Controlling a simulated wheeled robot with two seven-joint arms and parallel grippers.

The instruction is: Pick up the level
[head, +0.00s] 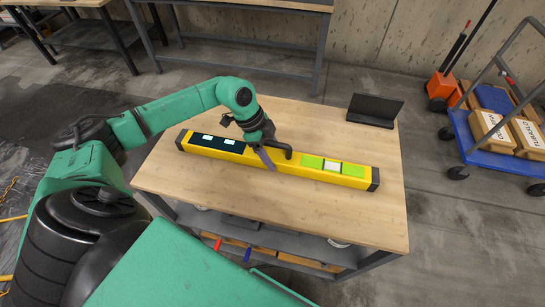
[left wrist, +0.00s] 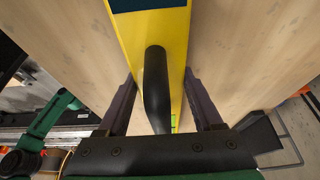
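The level is a long yellow bar (head: 318,176) with black end caps, a dark panel on its left part and a green vial section on its right. It lies flat across the table. A black handle (head: 284,148) stands up from its middle. My left gripper (head: 267,157) is over the middle of the level at the handle. In the left wrist view its two dark fingers (left wrist: 160,82) are apart, one on each side of the yellow bar (left wrist: 126,32) and the handle (left wrist: 155,92). I cannot tell whether they touch the level. My right gripper is not in view.
The wooden table (head: 225,205) is mostly bare around the level. A black angled object (head: 374,110) stands at its far right corner. A blue cart with boxes (head: 490,150) stands on the floor at right. Other benches (head: 250,50) stand behind.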

